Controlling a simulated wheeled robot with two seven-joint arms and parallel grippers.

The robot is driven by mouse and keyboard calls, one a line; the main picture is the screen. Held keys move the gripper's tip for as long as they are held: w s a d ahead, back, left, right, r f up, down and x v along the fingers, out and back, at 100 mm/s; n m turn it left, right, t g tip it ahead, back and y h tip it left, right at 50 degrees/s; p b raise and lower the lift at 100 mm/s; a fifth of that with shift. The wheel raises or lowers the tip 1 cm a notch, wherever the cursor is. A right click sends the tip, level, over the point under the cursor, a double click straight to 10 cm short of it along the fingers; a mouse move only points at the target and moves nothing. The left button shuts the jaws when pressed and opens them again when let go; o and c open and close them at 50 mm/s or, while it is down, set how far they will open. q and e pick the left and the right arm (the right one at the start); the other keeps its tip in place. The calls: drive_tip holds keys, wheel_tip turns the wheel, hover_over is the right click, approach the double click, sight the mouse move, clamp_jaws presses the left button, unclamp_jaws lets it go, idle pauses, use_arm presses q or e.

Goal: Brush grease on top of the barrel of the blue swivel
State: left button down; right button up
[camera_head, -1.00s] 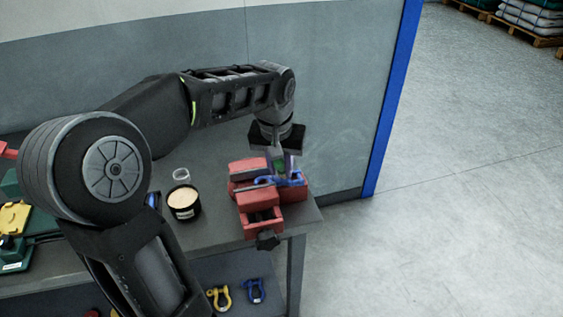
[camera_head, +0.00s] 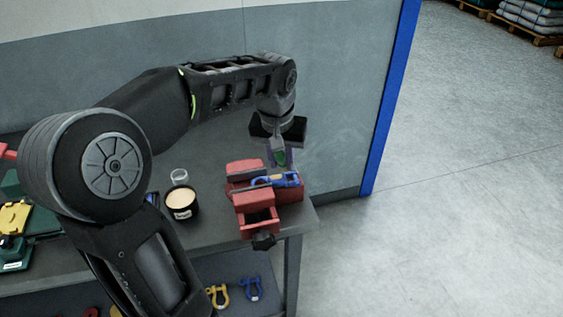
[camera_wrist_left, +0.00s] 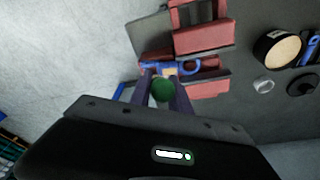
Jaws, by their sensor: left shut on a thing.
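The blue swivel (camera_head: 275,180) lies across the jaws of a red vise (camera_head: 256,214), near the right end of the workbench. It also shows in the left wrist view (camera_wrist_left: 188,69), with an orange-tan patch at its middle. My left gripper (camera_head: 279,157) points down just behind and above the swivel. I cannot tell whether the brush touches the barrel. A black tub of tan grease (camera_head: 181,201) stands open left of the vise. My right gripper is not in view.
A small clear cup (camera_head: 179,176) stands behind the tub. Green and yellow items (camera_head: 14,218) lie at the bench's left. Yellow and blue shackles (camera_head: 251,289) lie on the lower shelf. A grey wall with a blue edge (camera_head: 388,110) is close behind.

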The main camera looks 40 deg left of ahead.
use_arm(q)
drive_tip(key=shift+s+a+r+p, duration=0.15)
drive_tip(key=shift+r+p, duration=0.15)
drive_tip(key=shift+r, duration=0.4)
drive_tip(key=shift+w+p+v, duration=0.2)
drive_tip(key=shift+p+v, duration=0.7)
drive_tip(key=shift+v, duration=0.2)
drive_tip(key=shift+w+r+p, duration=0.1)
drive_tip(key=shift+r+p, duration=0.7)
drive_tip(key=shift+r, duration=0.25)
